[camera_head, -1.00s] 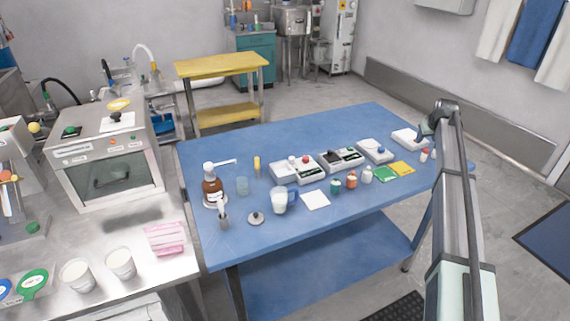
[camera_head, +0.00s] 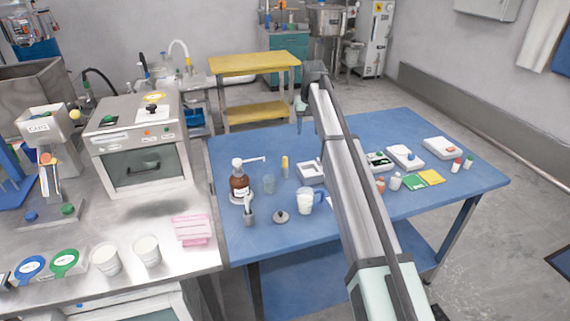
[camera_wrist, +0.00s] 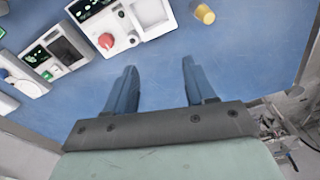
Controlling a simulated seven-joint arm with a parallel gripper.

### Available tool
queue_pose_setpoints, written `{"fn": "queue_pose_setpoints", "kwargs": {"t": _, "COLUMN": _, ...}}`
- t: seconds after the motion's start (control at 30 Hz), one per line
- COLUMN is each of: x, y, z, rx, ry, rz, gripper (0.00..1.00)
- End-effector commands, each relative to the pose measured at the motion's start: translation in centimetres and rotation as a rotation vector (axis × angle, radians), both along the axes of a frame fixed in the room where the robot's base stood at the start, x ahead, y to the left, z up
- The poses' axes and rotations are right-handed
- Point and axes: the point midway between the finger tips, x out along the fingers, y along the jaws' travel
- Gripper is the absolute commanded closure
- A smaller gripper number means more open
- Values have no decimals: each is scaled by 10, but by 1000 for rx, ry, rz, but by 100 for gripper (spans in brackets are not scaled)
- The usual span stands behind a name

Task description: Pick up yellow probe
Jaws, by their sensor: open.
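The yellow probe (camera_head: 285,166) stands upright on the blue table (camera_head: 232,150), behind the glass beaker. In the wrist view a short yellow piece (camera_wrist: 204,14) shows at the top, right of centre, and looks like the same probe. My gripper (camera_head: 299,128) hangs above the back of the table, a little right of the probe. In the wrist view its two blue fingers (camera_wrist: 159,68) are spread with nothing between them. The probe lies beyond the fingertips and apart from them.
White instruments (camera_head: 404,157) stand in a row to the right, one with a red knob (camera_wrist: 106,40). Bare table lies under my fingers in the wrist view.

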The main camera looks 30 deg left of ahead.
Motion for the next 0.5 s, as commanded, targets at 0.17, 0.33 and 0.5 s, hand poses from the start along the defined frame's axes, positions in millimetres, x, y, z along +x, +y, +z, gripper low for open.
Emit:
{"fn": "queue_pose_setpoints", "kwargs": {"t": 0.17, "x": -46, "y": 45, "z": 12, "rx": -35, "ry": 44, "rz": 18, "gripper": 45}}
{"fn": "queue_pose_setpoints", "kwargs": {"t": 0.33, "x": -63, "y": 59, "z": 15, "rx": -50, "ry": 61, "rz": 23, "gripper": 45}}
{"fn": "queue_pose_setpoints", "kwargs": {"t": 0.5, "x": -65, "y": 60, "z": 5, "rx": -51, "ry": 63, "rz": 22, "gripper": 45}}
